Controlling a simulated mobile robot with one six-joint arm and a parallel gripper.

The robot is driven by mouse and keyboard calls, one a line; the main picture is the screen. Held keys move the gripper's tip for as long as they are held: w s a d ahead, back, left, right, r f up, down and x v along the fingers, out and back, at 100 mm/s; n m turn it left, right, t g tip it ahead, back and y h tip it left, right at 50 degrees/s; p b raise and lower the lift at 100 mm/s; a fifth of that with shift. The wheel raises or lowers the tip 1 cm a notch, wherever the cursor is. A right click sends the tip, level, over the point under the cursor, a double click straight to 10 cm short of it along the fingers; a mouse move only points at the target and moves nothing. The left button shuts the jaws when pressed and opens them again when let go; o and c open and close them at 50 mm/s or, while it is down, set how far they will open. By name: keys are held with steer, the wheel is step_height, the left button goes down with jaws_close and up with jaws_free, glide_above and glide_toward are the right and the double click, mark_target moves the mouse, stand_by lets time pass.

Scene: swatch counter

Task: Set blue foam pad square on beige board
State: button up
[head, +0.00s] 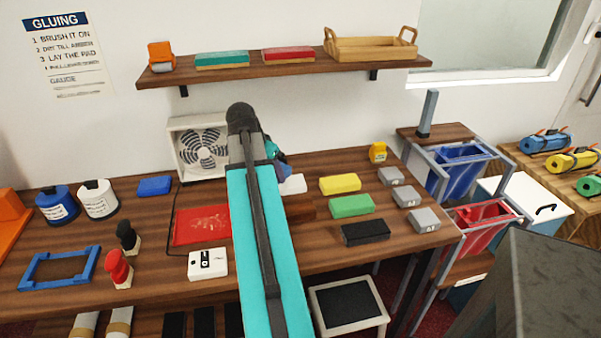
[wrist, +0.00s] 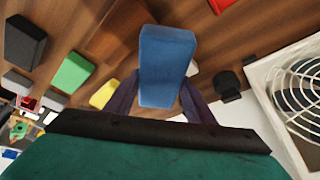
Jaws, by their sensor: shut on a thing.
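My gripper (wrist: 165,88) is shut on a blue foam pad (wrist: 167,55) in the wrist view, with a dark finger on each side of it. The pad is held above the counter. In the head view my arm hides most of the gripper and the pad. I cannot make out a beige board for certain. A brown block (head: 301,207) lies partly behind my arm and also shows in the wrist view (wrist: 122,32). A whitish piece (head: 294,184) lies beside it, partly hidden. Another blue block (head: 155,185) lies at the counter's back left.
Yellow (head: 340,184), green (head: 352,206) and black (head: 365,231) blocks lie right of my arm, with grey weights (head: 408,195) beyond. A red mat (head: 202,226) and a white box (head: 208,263) lie left. A fan (head: 203,148) stands behind.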

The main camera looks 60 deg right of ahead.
steer(key=w+a+r+n+t, duration=0.15)
steer(key=w+a+n, duration=0.45)
steer(key=w+a, duration=0.7)
steer(key=w+a+n+t, duration=0.1)
steer(key=w+a+n, duration=0.2)
steer(key=a, duration=0.5)
steer(key=w+a+r+n+t+y, duration=0.1)
steer(key=w+a+n, duration=0.2)
steer(key=a, duration=0.6)
steer(key=w+a+r+n+t+y, duration=0.1)
steer(key=w+a+n, duration=0.2)
steer(key=w+a, duration=0.3)
steer(key=shift+a+r+t, duration=0.15)
steer(key=shift+a+t, duration=0.1)
steer(key=shift+a, duration=1)
steer(key=w+a+r+n+y, duration=0.1)
steer(key=a+n, duration=0.4)
steer(key=a, duration=1)
steer(key=shift+r+y, duration=0.2)
steer(key=shift+y, duration=0.5)
steer(key=shift+d, duration=0.1)
